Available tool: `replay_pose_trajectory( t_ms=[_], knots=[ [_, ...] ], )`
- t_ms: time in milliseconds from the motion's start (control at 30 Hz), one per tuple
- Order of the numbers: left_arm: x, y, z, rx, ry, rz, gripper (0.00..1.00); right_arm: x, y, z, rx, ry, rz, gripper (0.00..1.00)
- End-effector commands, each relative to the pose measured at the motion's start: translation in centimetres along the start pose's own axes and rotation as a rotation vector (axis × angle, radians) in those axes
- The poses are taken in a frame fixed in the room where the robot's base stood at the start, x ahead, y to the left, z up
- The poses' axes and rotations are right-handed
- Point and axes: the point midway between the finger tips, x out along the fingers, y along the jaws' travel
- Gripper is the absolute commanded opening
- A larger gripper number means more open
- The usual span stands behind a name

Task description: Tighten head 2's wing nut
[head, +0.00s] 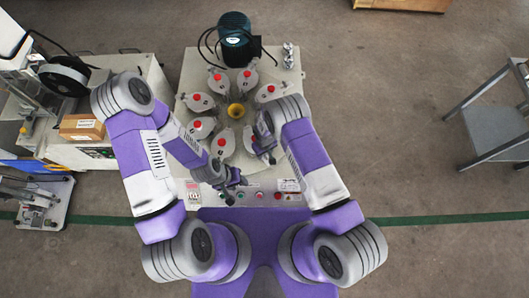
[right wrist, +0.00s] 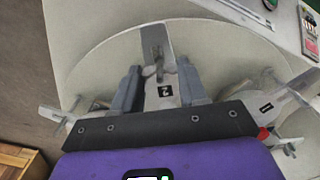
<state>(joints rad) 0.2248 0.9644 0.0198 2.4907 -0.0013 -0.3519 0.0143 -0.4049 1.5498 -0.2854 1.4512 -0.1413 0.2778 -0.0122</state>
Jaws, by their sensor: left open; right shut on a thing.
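In the right wrist view, head 2 (right wrist: 165,91) is a grey plate with a black "2" label, lying between the fingers of my right gripper (right wrist: 160,68). A small grey metal piece, which looks like its wing nut (right wrist: 158,71), stands between the fingertips. The gripper is shut on it, though the exact contact is hard to make out. In the head view, my right gripper (head: 268,150) is at the right side of the round machine and hides part of that head. My left gripper (head: 231,190) is open and empty over the machine's front edge.
Head 1 (right wrist: 266,107) lies right of head 2 in the right wrist view. Several red-knobbed heads ring a yellow centre cup (head: 236,111) on the machine. A dark motor (head: 235,45) stands behind. The control panel (head: 288,186) is at the front.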

Motion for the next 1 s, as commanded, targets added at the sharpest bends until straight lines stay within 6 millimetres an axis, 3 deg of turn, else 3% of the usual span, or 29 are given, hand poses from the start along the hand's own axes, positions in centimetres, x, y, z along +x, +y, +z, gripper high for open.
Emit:
replay_pose_trajectory(
  t_ms=[533, 567, 700, 1000],
  knots=[
    [0.11, -0.04, 0.00, 0.000, 0.000, 0.000, 0.43, -0.02, -0.03, -0.02, 0.025, 0.000, -0.001, 0.12],
    [0.11, -0.04, 0.00, 0.000, 0.000, 0.000, 0.43, -0.02, -0.03, -0.02, 0.025, 0.000, -0.001, 0.47],
    [0.11, -0.04, 0.00, 0.000, 0.000, 0.000, 0.43, -0.02, -0.02, -0.02, 0.024, 0.000, 0.000, 0.68],
    [0.02, 0.00, 0.00, 0.000, 0.000, 0.000, 0.43, -0.23, -0.01, -0.02, 0.022, 0.000, 0.000, 0.68]
  ],
)
